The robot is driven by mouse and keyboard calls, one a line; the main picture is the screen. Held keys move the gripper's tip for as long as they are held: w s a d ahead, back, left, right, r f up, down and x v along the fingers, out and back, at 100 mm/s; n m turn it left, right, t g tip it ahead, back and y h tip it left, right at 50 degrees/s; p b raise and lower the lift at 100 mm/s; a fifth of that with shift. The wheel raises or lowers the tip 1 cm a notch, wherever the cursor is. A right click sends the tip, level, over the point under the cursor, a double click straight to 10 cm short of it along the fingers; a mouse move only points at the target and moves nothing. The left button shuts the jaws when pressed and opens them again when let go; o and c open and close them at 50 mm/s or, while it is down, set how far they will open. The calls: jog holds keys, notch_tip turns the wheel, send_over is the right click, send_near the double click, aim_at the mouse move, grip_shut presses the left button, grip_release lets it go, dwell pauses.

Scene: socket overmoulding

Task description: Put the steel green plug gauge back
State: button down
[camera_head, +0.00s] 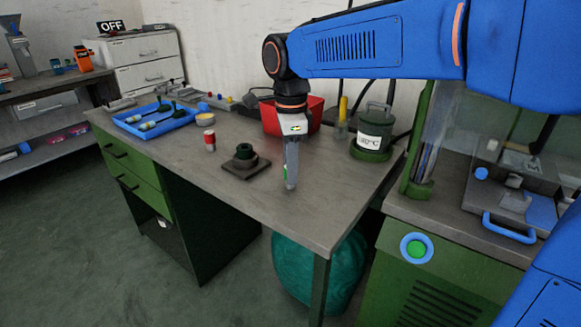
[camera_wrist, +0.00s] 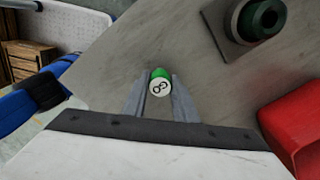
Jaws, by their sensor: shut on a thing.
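My gripper (camera_head: 290,184) is shut on the plug gauge, above the front right part of the workbench. In the wrist view the gauge (camera_wrist: 161,82) sits between both fingers (camera_wrist: 158,97); its green band and a white end face marked "GO" show. Its lower part is hidden. In the head view only a sliver of green shows beside the fingers. A blue tray (camera_head: 133,129) at the bench's back left holds several gauge-like pieces with dark green and pale parts. My gripper is well to the right of it.
The front right is clear.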

jog(key=c, duration=1.4)
grip_release()
jog(key=shift+f, duration=0.1)
jog(key=shift+c, duration=0.2)
notch_tip(320, 180, up, 12)
jog(key=shift+d, duration=0.1)
jog(key=s+d+f+n+t, duration=0.2)
jog(key=s+d+f+n, duration=0.45)
jog(key=d, duration=0.45)
jog(key=s+d+f+n+t, duration=0.1)
jog(key=s+d+f+n, duration=0.5)
jog(key=d, duration=0.5)
jog(key=s+d+f+n, duration=0.1)
jog(key=s+f, duration=0.1)
jog(key=f, duration=0.1)
jog(key=s+d+f+n+t, duration=0.1)
jog(key=s+d+f, duration=0.1)
jog(key=s+f, duration=0.1)
jog(key=s+d+f+n, duration=0.1)
jog(key=s+f+n, duration=0.1)
jog(key=s+f, duration=0.1)
jog(key=shift+s+d+f+t, duration=0.1)
jog(key=shift+d+f+t, duration=0.1)
jog(key=shift+d+t, duration=0.2)
